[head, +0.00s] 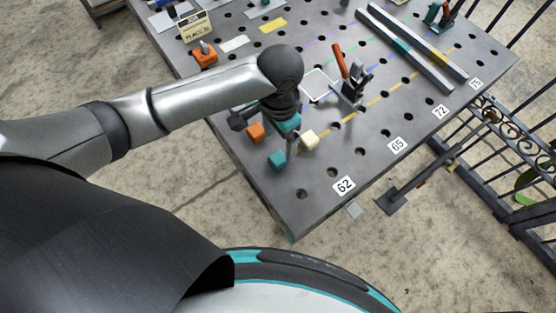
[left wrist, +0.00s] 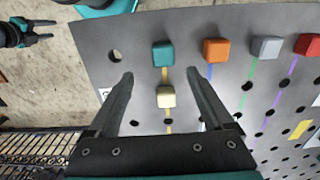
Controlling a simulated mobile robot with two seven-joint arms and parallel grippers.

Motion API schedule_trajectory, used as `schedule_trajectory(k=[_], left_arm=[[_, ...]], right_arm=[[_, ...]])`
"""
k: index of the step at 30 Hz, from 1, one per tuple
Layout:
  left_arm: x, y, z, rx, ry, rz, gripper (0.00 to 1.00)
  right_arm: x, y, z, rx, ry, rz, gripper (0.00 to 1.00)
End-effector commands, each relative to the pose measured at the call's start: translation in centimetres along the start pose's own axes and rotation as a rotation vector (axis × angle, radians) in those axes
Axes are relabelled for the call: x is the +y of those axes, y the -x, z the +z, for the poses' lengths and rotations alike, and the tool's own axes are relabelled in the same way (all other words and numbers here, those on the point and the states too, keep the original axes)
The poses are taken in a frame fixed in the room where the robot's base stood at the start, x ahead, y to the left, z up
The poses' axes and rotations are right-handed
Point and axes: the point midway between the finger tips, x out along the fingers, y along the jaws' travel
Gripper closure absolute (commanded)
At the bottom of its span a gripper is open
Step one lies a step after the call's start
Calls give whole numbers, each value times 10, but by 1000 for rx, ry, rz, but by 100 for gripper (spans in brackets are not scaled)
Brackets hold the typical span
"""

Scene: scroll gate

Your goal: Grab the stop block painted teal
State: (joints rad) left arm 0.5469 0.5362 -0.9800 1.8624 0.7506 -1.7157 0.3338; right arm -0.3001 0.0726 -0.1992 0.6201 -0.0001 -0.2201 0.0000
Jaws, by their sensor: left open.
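The teal stop block (head: 277,161) sits near the table's front-left edge in the head view. In the left wrist view, the teal block (left wrist: 163,53) lies beyond the fingertips, roughly centred between them. My left gripper (head: 292,148) is open and empty above the table, and its two fingers frame the cream block in the left wrist view (left wrist: 159,74). The cream block (left wrist: 166,97) also shows beside the gripper in the head view (head: 309,140). What looks like my right gripper (left wrist: 30,34) shows small at the left wrist view's upper left, away from the blocks.
An orange block (left wrist: 215,49) sits beside the teal one, with a grey block (left wrist: 266,47) and a red block (left wrist: 308,45) further along the row. The perforated table (head: 310,205) is bare near its front corner. A black upright clamp with an orange handle (head: 340,60) stands further back.

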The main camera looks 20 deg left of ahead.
Motion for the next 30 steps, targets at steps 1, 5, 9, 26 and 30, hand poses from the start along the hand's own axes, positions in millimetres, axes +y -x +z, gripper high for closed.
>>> schedule_trajectory(k=[1, 5, 9, 26, 30], left_arm=[[0, -14, 1, -3, 1, 2, 15], [0, -37, 0, -1, 0, 2, 15], [0, -50, -1, 1, -1, 1, 15], [-5, -104, -1, 3, -1, 0, 15], [-5, -104, -1, 3, -2, 0, 15]], right_arm=[[1, -4, 1, 0, 1, 1, 50], [3, -8, 1, -1, 2, 4, 50], [5, -10, 2, -1, 3, 6, 50], [5, -20, 3, -2, 4, 7, 50], [5, -19, 3, -2, 4, 7, 50]])
